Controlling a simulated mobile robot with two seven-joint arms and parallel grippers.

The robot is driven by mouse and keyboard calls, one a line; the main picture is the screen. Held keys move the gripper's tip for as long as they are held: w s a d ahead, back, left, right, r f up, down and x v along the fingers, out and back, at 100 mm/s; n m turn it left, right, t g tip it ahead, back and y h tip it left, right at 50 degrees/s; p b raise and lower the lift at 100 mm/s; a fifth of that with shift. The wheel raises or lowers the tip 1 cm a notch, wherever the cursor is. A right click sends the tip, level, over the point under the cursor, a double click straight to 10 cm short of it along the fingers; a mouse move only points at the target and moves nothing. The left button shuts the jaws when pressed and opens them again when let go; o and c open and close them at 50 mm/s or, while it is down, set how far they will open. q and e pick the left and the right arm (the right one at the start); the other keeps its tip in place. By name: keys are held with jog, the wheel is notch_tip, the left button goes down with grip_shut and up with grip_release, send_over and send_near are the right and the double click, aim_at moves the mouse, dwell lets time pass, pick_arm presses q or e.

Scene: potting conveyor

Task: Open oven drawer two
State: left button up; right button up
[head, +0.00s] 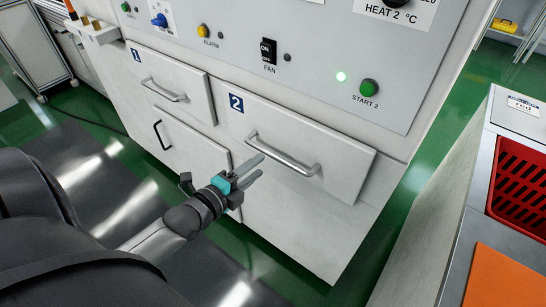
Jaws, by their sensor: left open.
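Oven drawer two (318,160) is a white front with a blue "2" label (236,103) and a silver bar handle (283,156). The front stands a little proud of the cabinet; I cannot tell whether it is pulled out at all. My left gripper (252,172) is open, its two grey fingers pointing at the left end of the handle. The fingers look close to the handle, but I cannot tell whether they touch it. My right gripper is not in view.
Drawer one (165,80) is at the upper left, with a black-handled door (185,140) below it. The control panel (310,50) above shows a green lit lamp beside the START 2 button (369,88). A bench with a red crate (520,180) and an orange board (505,280) stands at right.

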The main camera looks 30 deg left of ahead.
aim_at(273, 154)
pick_arm(q)
jog(key=b+x, duration=0.1)
jog(key=x, duration=0.5)
jog(key=shift+w+f+b, duration=0.1)
jog(key=shift+w+b, duration=0.25)
jog(key=shift+w, duration=0.3)
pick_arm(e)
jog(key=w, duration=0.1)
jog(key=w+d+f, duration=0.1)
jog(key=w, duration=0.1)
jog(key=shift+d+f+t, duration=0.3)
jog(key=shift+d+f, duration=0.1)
pick_arm(q)
jog(key=shift+d, duration=0.1)
grip_shut()
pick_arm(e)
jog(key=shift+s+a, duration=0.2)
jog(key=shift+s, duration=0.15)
